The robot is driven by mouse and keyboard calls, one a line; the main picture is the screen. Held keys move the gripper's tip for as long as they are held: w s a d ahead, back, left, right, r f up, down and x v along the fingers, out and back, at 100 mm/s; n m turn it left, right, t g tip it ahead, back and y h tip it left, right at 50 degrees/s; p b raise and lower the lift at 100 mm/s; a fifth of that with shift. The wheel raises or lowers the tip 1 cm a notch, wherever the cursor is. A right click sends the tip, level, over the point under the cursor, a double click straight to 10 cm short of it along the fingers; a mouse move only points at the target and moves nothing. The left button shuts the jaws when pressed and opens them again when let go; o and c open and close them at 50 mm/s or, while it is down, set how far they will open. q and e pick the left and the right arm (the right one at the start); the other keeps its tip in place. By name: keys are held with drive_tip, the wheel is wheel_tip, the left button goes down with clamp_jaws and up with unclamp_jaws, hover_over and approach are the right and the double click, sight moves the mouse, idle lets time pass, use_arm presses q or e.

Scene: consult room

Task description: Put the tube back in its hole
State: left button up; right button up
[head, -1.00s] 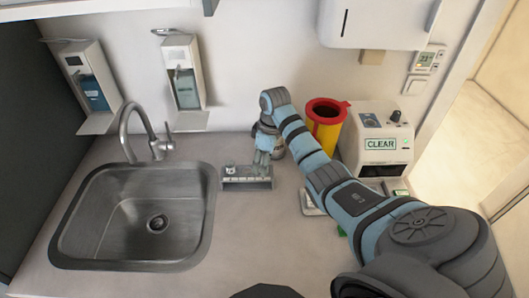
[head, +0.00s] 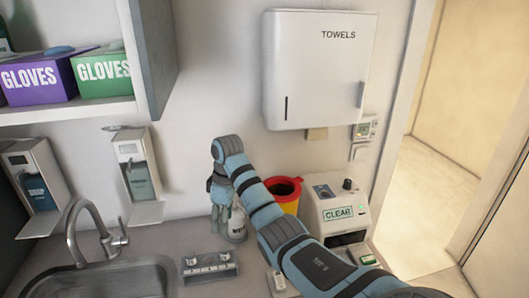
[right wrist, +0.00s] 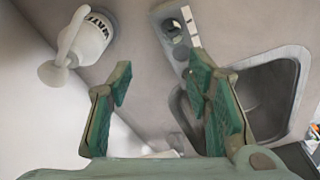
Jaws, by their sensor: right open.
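The rack (head: 210,268) is a small grey block with round openings, on the counter right of the sink. It also shows at the top of the right wrist view (right wrist: 180,42), with a round, dark-ringed feature near one end; I cannot tell whether that is a tube's top or an empty hole. No tube can be made out clearly. My right gripper (head: 220,207) is above and behind the rack, pointing down. In the right wrist view its green-padded fingers (right wrist: 160,80) are apart with nothing between them. My left gripper is not in view.
A white water bottle (head: 237,224) stands just behind my right gripper. A yellow bin with a red rim (head: 285,193) and a white device marked CLEAR (head: 336,213) stand to the right. The sink (head: 120,280) is left of the rack. Two dispensers hang on the wall.

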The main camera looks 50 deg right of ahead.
drive_tip(key=s+d+r+m+b, duration=0.1)
drive_tip(key=d+r+b, duration=0.1)
drive_tip(key=d+r, duration=0.3)
drive_tip(key=s+d+r+m+b, duration=0.2)
drive_tip(key=d+r, duration=0.4)
drive_tip(key=r, duration=0.7)
drive_tip(key=shift+m+h+b, duration=0.3)
drive_tip(key=shift+b, duration=0.15)
drive_tip(key=shift+w+d, duration=0.1)
drive_tip(key=shift+w, duration=0.05)
